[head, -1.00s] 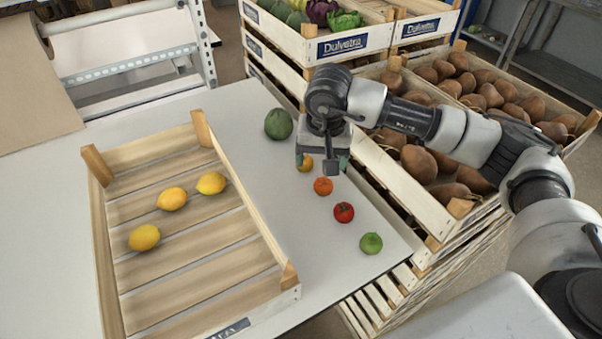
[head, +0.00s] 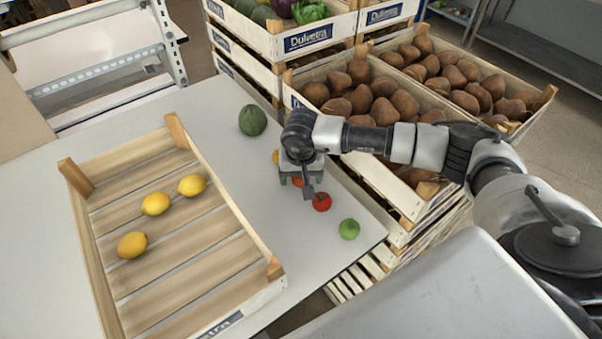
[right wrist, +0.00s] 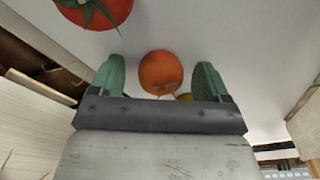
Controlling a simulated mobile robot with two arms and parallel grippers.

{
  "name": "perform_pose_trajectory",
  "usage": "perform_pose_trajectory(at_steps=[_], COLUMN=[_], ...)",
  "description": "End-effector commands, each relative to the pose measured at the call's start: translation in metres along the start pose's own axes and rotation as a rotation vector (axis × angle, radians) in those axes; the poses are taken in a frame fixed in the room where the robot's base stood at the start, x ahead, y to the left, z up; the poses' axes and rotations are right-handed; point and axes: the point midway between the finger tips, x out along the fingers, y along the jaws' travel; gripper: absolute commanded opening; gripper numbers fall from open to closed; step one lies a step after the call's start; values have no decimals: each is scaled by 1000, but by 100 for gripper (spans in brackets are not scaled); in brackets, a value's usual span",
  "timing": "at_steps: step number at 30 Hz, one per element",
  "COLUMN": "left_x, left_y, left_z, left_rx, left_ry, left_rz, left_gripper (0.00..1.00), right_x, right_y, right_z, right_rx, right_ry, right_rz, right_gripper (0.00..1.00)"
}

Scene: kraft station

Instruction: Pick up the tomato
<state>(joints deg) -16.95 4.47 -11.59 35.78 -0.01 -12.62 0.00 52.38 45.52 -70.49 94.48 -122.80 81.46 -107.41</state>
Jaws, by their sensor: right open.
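The red tomato (head: 321,202) with a green stem sits on the white table, between an orange fruit and a green lime. It also shows at the top left of the right wrist view (right wrist: 93,10), cut by the edge. My right gripper (head: 297,184) is open and points down above the row of fruit, a little up and left of the tomato. In the right wrist view its green fingertips (right wrist: 160,80) are apart, with the orange fruit (right wrist: 161,72) showing between them. The gripper partly hides the orange fruit in the head view. My left gripper is not in view.
A wooden crate (head: 262,256) with three lemons stands left on the table (head: 255,170). A green lime (head: 349,229) lies near the right edge, a dark green round fruit (head: 252,120) behind. Stacked crates of brown produce (head: 380,103) stand right.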

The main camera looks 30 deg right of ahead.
Motion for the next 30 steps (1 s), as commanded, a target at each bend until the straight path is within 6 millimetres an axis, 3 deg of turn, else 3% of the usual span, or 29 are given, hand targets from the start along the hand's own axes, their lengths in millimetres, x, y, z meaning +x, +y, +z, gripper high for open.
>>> perform_pose_trajectory(at_steps=[6, 16, 25, 30], left_x=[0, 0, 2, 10], left_y=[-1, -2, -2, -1], left_z=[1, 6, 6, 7], left_rx=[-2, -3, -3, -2], left_ry=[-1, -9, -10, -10], left_rz=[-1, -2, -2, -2], left_gripper=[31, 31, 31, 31], right_x=[1, 1, -1, -13], right_y=[0, 0, 0, 0], right_z=[0, 0, -1, -2], right_rx=[0, 0, 0, 0], right_ry=[0, 0, 1, 3], right_rz=[-1, 0, -1, -2], right_gripper=[76, 25, 24, 24])
